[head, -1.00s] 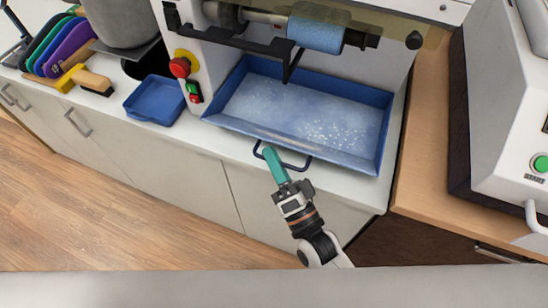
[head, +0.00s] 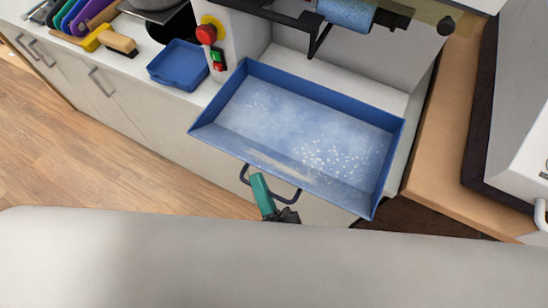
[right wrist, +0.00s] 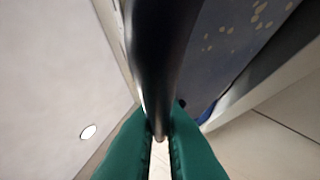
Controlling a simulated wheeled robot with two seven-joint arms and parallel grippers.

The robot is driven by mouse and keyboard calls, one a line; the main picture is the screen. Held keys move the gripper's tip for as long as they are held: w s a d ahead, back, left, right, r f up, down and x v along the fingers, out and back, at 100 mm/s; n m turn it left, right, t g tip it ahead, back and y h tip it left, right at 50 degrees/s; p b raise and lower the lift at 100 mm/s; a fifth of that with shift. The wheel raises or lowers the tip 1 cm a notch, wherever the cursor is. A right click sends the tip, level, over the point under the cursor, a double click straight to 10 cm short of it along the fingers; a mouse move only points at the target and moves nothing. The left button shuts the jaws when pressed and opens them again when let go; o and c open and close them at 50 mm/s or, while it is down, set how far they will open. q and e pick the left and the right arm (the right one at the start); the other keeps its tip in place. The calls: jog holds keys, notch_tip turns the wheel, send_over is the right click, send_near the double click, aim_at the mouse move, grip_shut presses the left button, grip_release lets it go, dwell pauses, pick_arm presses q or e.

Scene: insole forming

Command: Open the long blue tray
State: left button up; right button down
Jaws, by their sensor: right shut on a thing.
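The long blue tray (head: 225,133) is pulled out toward me below the roller machine, its front part jutting past the counter edge. White dust and specks lie on its floor. Its dark handle (head: 289,197) sticks out from the front wall. My right gripper (head: 257,180), with teal fingers, is shut on this handle. In the right wrist view the teal fingers (right wrist: 160,145) close around the dark handle bar (right wrist: 160,60). My left gripper is not in view.
A small blue tray (head: 178,66) and a brush (head: 108,40) lie on the counter at left. A red stop button (head: 207,34) is on the machine. A white machine (head: 515,125) stands at right. Bare counter (head: 340,81) shows behind the long tray.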

jog(key=shift+s+a+f, duration=0.1)
jog(key=shift+s, duration=0.1)
jog(key=c, duration=1.5)
grip_release()
jog(key=shift+c, duration=0.2)
jog(key=b+v, duration=0.3)
jog(key=v, duration=0.9)
